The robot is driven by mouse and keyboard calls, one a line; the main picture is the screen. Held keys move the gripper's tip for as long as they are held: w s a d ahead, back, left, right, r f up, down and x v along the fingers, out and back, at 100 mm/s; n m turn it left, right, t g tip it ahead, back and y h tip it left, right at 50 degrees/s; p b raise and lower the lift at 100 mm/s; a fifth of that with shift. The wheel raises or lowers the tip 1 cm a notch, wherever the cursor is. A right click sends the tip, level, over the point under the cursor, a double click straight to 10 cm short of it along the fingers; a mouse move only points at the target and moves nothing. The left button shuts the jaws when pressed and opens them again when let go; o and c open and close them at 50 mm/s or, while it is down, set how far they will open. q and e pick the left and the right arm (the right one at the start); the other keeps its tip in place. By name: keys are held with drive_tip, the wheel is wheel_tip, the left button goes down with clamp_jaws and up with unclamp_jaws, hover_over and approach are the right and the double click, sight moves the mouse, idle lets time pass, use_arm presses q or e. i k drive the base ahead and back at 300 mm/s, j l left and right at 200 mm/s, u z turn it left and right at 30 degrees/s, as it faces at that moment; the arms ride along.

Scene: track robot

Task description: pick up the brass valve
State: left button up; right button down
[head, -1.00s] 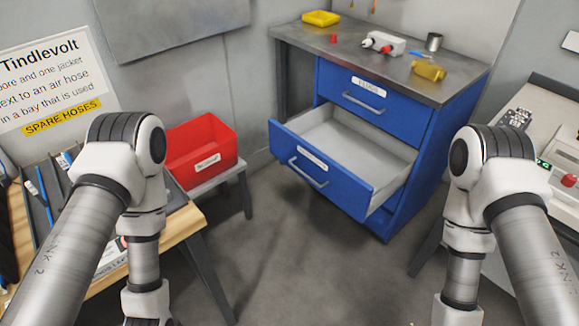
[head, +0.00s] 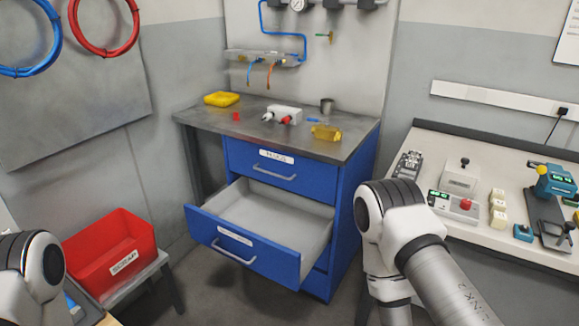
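A brass-yellow, blocky piece (head: 326,132), which looks like the brass valve, lies on the dark top of the blue drawer cabinet (head: 350,195), near its front right corner. Its fine shape is too small to make out. Neither gripper is in view. Only upper links of my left arm show at the lower left and of my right arm at the lower right, both apart from the cabinet.
The cabinet's middle drawer (head: 242,250) stands open and looks empty. A red bin (head: 110,250) stands left; a bench with devices (head: 460,180) stands right.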

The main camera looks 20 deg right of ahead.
sight(324, 131)
drive_tip(key=z, duration=0.8)
